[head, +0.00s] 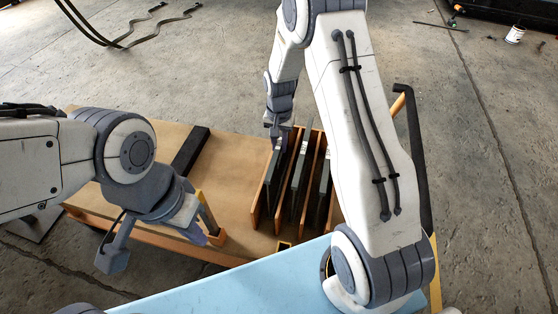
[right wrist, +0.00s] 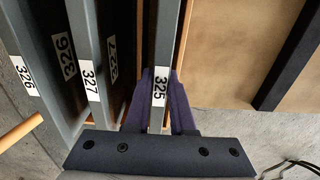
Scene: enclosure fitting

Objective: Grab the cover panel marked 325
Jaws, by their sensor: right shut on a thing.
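The grey cover panel marked 325 (right wrist: 162,50) stands on edge in a wooden rack. In the head view it is the leftmost panel (head: 273,172). My right gripper (head: 279,141) is at its top far end. In the right wrist view, the purple fingers of this gripper (right wrist: 162,105) sit on both sides of the panel around its label, shut on it. My left gripper (head: 199,234) hangs over the table's near left part, apart from the panels.
Panels marked 327 (right wrist: 88,75) and 326 (right wrist: 25,75) stand beside it in the rack (head: 257,205), between wooden dividers. A black bar (head: 190,150) lies on the wooden table (head: 225,170) to the left. A light blue surface (head: 250,285) is in front.

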